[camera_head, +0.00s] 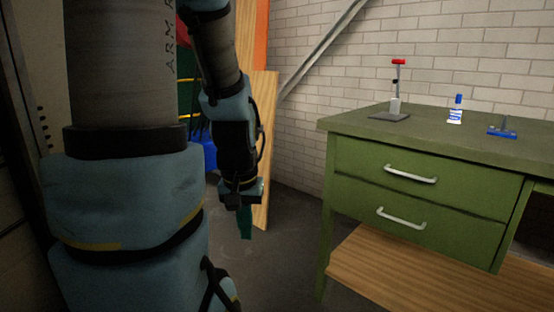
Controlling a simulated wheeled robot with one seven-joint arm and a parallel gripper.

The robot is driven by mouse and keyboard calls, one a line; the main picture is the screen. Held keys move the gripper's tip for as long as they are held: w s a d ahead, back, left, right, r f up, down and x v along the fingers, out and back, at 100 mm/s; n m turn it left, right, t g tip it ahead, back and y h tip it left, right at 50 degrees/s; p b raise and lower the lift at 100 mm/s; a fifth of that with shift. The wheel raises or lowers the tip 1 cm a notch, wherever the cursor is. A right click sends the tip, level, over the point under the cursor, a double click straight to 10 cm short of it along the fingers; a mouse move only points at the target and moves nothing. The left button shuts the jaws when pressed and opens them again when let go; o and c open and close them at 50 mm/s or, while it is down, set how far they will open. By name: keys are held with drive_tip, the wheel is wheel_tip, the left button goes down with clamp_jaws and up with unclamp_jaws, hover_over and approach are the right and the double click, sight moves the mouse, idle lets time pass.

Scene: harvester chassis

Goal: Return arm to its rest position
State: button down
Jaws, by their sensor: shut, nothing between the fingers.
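My arm fills the left of the head view, with its thick sleeve close to the camera and the forearm hanging down behind it. My gripper (245,224) points down at the arm's end, shut and empty, with its teal fingers close together. It hangs in free air over the dark floor, left of the green workbench (345,160) and apart from it. My near arm links hide much of the left side.
On the workbench stand a red-topped device (396,102), a white bottle with blue cap (456,110) and a blue tool (502,132). Wooden boards (265,100) lean behind my gripper. A blue container (209,155) is partly hidden. Floor between arm and bench is clear.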

wheel_tip(320, 180, up, 18)
drive_tip(key=p, duration=1.7)
drive_tip(key=shift+f+p, duration=0.2)
drive_tip(key=shift+p, duration=0.1)
